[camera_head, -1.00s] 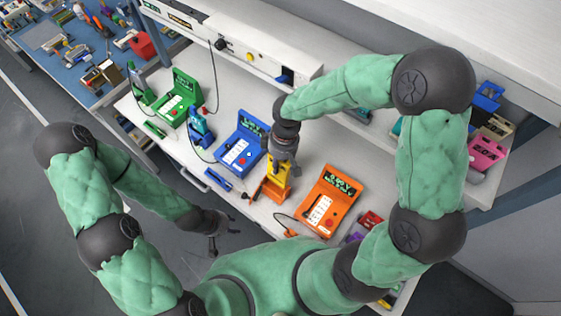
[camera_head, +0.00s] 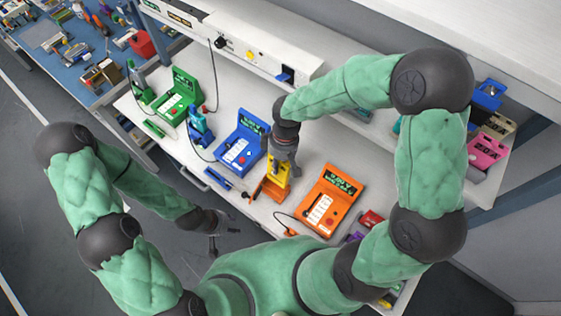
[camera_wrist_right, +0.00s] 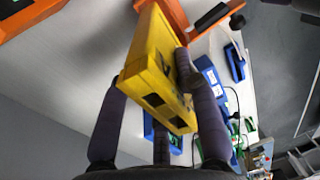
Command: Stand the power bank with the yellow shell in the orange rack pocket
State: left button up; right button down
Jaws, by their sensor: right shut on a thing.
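My right gripper (camera_head: 284,160) is shut on the yellow-shelled power bank (camera_head: 278,176), held below the wrist. In the right wrist view the power bank (camera_wrist_right: 158,70) is a yellow block with dark patches, lying between the dark fingers (camera_wrist_right: 150,115). The orange rack (camera_head: 268,191) stands on the bench right by the power bank. In the right wrist view the rack (camera_wrist_right: 174,14) shows at the power bank's far end. I cannot tell whether that end is inside the pocket. My left gripper (camera_head: 224,237) is empty, fingers apart, off the bench's front edge.
An orange tester (camera_head: 333,202) stands to the right of the rack and a blue tester (camera_head: 240,150) to the left. A blue rack (camera_head: 200,127) and a green tester (camera_head: 179,100) are further left. Cables lie on the white bench. A shelf edge (camera_head: 230,40) runs behind.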

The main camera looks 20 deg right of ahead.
jog(key=shift+s+a+f+b, duration=0.1)
jog(key=shift+a+f+b, duration=0.05)
jog(key=shift+f+b, duration=1)
jog(key=shift+s+a+f+b, duration=0.15)
jog(key=shift+f+b, duration=0.6)
jog(key=shift+f, duration=0.65)
jog(key=c, duration=0.8)
grip_release()
jog(key=r, duration=0.4)
jog(key=d+r, duration=0.1)
jog(key=r, duration=0.3)
jog(key=w+r, duration=0.1)
jog(key=r, duration=0.3)
jog(key=shift+d, duration=0.15)
jog(key=shift+f, duration=0.1)
